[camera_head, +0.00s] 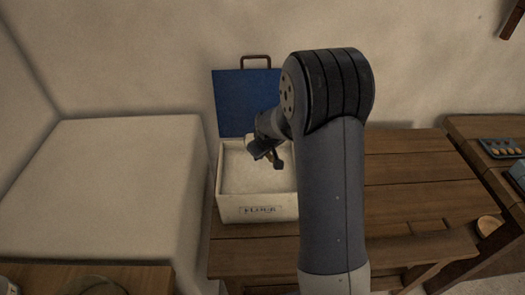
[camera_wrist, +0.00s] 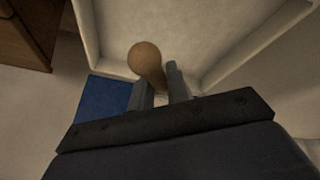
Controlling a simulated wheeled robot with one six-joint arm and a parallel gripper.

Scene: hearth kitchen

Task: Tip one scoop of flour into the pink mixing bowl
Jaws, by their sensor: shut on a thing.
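The white flour bin (camera_head: 257,209), with "FLOUR" on its front, stands on a wooden table with its blue lid (camera_head: 245,100) raised behind it. Pale flour (camera_head: 240,172) shows inside. My gripper (camera_head: 268,156) is over the bin's opening. In the wrist view my gripper (camera_wrist: 159,84) is shut on a rounded wooden handle (camera_wrist: 147,60), which looks like the scoop's. The scoop's head is hidden, so I cannot tell whether it carries flour. The bin's walls (camera_wrist: 88,30) surround the handle in that view. No pink mixing bowl is in view.
A pale block-like surface (camera_head: 120,180) stands left of the bin. The wooden table (camera_head: 405,175) is bare to the right. Further right, another table holds a dark tray (camera_head: 502,148) of small pieces. A small round wooden thing (camera_head: 488,227) sits lower right.

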